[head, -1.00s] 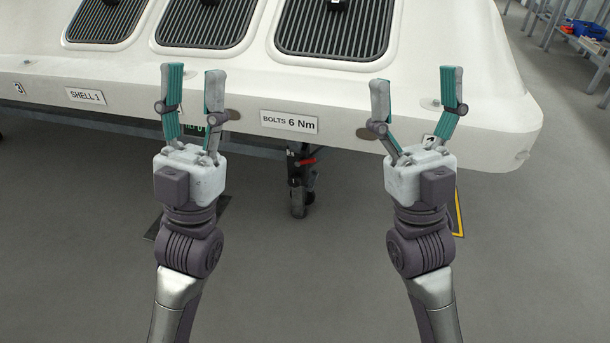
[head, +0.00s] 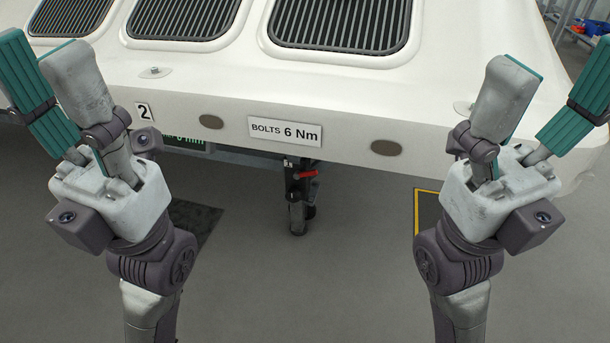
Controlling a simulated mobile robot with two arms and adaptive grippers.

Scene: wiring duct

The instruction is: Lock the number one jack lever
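A dark jack leg (head: 297,208) with a small wheel or foot stands under the front edge of the white shell, in the middle of the head view. A red lever (head: 306,174) sticks out to the right near its top. I see no number on this jack. My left gripper (head: 45,90) is open and empty at the left, in front of the shell edge. My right gripper (head: 550,105) is open and empty at the right. Both are well apart from the lever.
The white shell (head: 370,100) has dark grilles (head: 340,22), a "BOLTS 6 Nm" label (head: 285,131) and a "2" label (head: 144,112). A dark mat (head: 192,222) and a yellow-edged floor plate (head: 426,212) lie below.

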